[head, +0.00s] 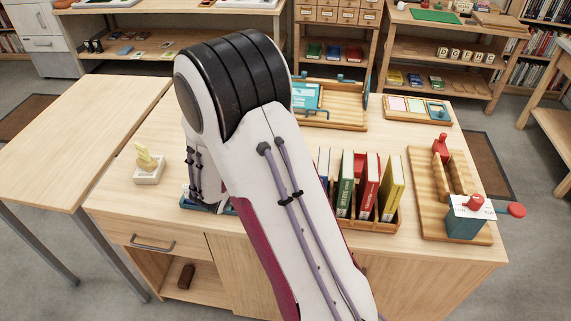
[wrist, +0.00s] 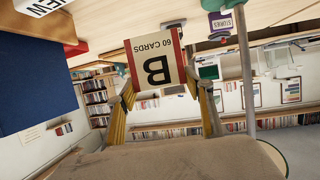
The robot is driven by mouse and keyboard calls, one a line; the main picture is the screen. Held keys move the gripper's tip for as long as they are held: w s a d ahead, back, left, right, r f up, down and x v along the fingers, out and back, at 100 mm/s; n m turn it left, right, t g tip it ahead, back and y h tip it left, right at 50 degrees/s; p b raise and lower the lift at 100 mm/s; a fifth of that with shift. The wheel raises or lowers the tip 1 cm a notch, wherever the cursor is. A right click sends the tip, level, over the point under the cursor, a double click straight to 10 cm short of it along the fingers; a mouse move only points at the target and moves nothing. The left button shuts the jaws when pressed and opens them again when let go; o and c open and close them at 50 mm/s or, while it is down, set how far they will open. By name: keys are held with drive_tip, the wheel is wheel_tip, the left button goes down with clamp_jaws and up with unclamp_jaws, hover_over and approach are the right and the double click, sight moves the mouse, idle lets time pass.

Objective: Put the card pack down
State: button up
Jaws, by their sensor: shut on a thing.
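The card pack (wrist: 157,65) is cream with red edges, a big black "B" and "60 CARDS", upside down in the wrist view. My gripper (wrist: 160,88) is shut on it, with yellowish fingers on either side of the pack. In the head view my arm covers the middle of the wooden table (head: 118,205); the gripper and the card pack are hidden behind it. Whether the pack touches anything beneath it cannot be told.
A wooden book rack (head: 383,222) with several upright books stands right of my arm. A wooden board with a teal block (head: 467,226) is at the right. A small cream stand (head: 149,170) is at the left. A tray with a teal item (head: 335,110) lies behind. The table's front left is clear.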

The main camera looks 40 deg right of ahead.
drive_tip(key=s+d+r+m+g+h, duration=0.1)
drive_tip(key=d+m+g+h, duration=0.1)
drive_tip(key=d+m+g, duration=0.5)
drive_tip(key=d+g, duration=0.1)
drive_tip(key=d, duration=0.4)
drive_tip(key=shift+s+d+m+h, duration=0.25)
drive_tip(key=shift+d+m+h, duration=0.05)
drive_tip(key=shift+d+h, duration=0.1)
wheel_tip(320, 180, down, 6)
idle(0.5)
drive_tip(key=shift+f, duration=0.2)
drive_tip(key=shift+f, duration=1.8)
drive_tip(key=shift+f, duration=0.1)
